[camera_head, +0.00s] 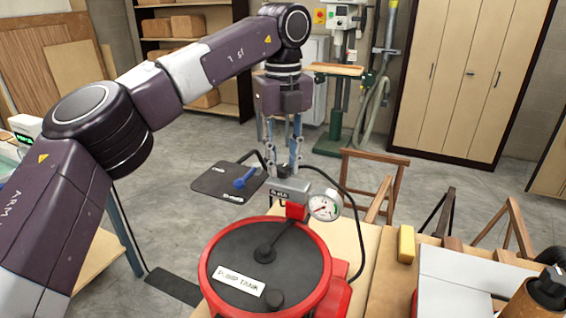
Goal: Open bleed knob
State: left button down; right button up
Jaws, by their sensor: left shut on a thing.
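My left gripper (284,168) comes down from above, over the back of the red vacuum tank. Its fingers are shut at the top of the grey valve block (292,187). A blue handle (243,179) sticks out to the left of the block. The red tank (206,270) has a black lid (310,262) with a "PUMP TANK" label (239,280). My right gripper is not in view.
A black hose (359,235) loops right of the gauge. Wooden trestles (365,170) stand behind. A dark mat (212,184) lies on the floor at the left.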

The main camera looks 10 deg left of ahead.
aim_at(283, 167)
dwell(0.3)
pick_arm(q)
jog(key=c, duration=1.6)
grip_release()
jog(key=shift+w+r, duration=0.1)
jog(key=shift+r, duration=3.65)
